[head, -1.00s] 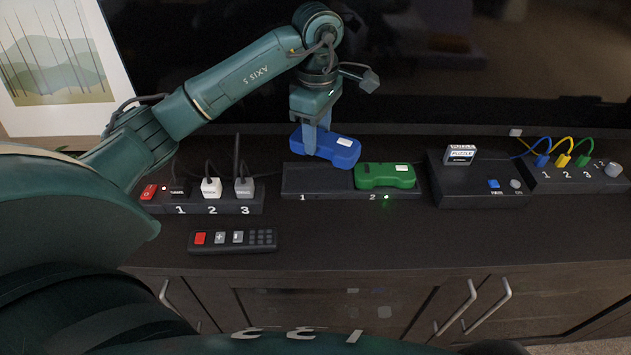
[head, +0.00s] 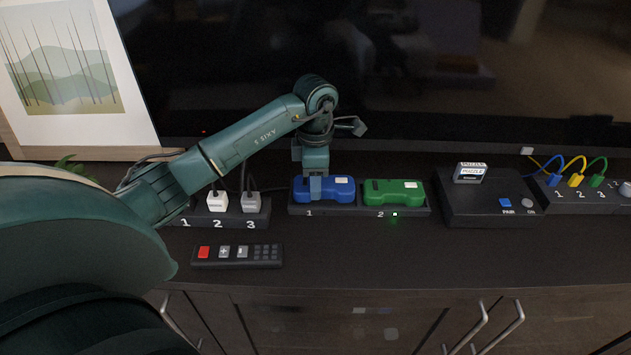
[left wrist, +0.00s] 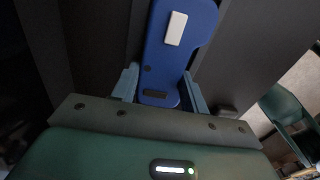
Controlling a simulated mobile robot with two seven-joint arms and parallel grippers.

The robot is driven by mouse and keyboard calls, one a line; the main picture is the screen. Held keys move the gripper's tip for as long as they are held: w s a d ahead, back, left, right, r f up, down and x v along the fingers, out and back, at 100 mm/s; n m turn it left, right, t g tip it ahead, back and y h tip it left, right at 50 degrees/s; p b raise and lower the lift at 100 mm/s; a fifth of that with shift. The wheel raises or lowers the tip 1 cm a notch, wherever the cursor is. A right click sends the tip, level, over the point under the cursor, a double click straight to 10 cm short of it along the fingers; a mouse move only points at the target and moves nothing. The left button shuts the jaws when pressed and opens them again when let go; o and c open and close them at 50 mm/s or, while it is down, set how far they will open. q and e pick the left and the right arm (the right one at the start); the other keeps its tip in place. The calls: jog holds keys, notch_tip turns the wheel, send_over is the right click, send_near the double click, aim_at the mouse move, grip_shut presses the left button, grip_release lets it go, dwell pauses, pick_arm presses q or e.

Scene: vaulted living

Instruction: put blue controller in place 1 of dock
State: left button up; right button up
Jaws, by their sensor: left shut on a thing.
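The blue controller (head: 336,189) is level at place 1 of the black dock (head: 349,211), just above the label 1. I cannot tell whether it rests fully on the dock. My left gripper (head: 315,188) is shut on it from above, and its fingers hide part of the controller. In the left wrist view, the blue controller (left wrist: 172,55) sits between the two fingers of the left gripper (left wrist: 160,85). The green controller (head: 393,191) sits in place 2, beside a lit green light. My right gripper is not in view.
A power strip with plugs (head: 232,204) stands left of the dock, partly behind my arm. A remote (head: 237,254) lies in front of it. A black console with a cartridge (head: 471,173) and a hub with coloured cables (head: 577,179) stand to the right. The TV is behind.

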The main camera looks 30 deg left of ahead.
pick_arm(q)
jog(key=shift+f, duration=0.35)
jog(key=shift+f, duration=0.2)
jog(key=o, duration=1.1)
jog(key=shift+c, duration=0.2)
jog(key=shift+o, duration=0.7)
jog(key=shift+f, duration=0.1)
jog(key=shift+s, duration=0.1)
